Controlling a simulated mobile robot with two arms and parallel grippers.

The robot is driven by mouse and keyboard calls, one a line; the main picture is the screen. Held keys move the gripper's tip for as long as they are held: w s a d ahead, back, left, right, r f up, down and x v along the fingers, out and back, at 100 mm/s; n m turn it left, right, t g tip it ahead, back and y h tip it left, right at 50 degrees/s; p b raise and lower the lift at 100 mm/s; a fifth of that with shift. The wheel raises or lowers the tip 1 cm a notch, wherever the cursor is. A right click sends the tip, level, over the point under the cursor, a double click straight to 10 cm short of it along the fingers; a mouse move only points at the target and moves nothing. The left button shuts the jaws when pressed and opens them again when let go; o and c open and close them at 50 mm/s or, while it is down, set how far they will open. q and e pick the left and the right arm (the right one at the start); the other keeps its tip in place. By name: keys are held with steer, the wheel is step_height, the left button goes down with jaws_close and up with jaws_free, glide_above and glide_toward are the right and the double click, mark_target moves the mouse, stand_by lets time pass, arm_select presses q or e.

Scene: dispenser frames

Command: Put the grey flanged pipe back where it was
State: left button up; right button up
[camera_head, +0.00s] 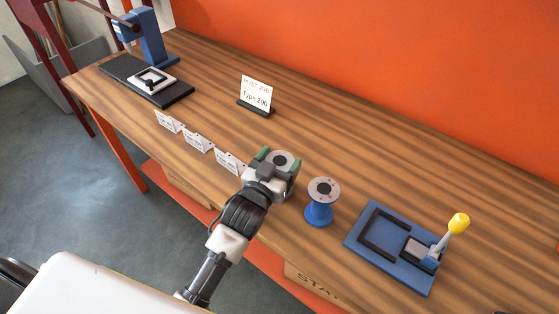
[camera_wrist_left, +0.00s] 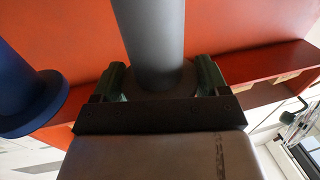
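The grey flanged pipe (camera_head: 281,159) is near the middle of the table, and its round flange shows between my left gripper's fingers in the head view. My left gripper (camera_head: 277,161) has one green finger on each side of the flange. In the left wrist view the grey pipe (camera_wrist_left: 153,35) runs away from the gripper (camera_wrist_left: 162,82), and both fingers sit close against its flange. The pipe looks upright. I cannot tell whether its far end touches the table. My right gripper is not in view.
A blue flanged pipe (camera_head: 319,205) with a grey top stands just right of the gripper. A blue fixture (camera_head: 365,262) with a yellow-knobbed lever is farther right. Several white cards line the front edge. A sign (camera_head: 256,92) and a blue press (camera_head: 152,40) stand farther back. The table's (camera_head: 400,170) back right is clear.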

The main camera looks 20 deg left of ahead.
arm_select(q)
steer(key=o, duration=0.4)
steer(key=shift+s+f, duration=0.1)
steer(key=shift+f, duration=0.65)
steer(key=shift+r+p, duration=0.35)
steer(key=shift+r, duration=0.3)
steer(key=s+a+b, duration=0.1)
steer(key=s+b, duration=0.1)
steer(key=s, duration=0.9)
steer(key=shift+s+a+r, duration=0.25)
steer(key=shift+a, duration=0.15)
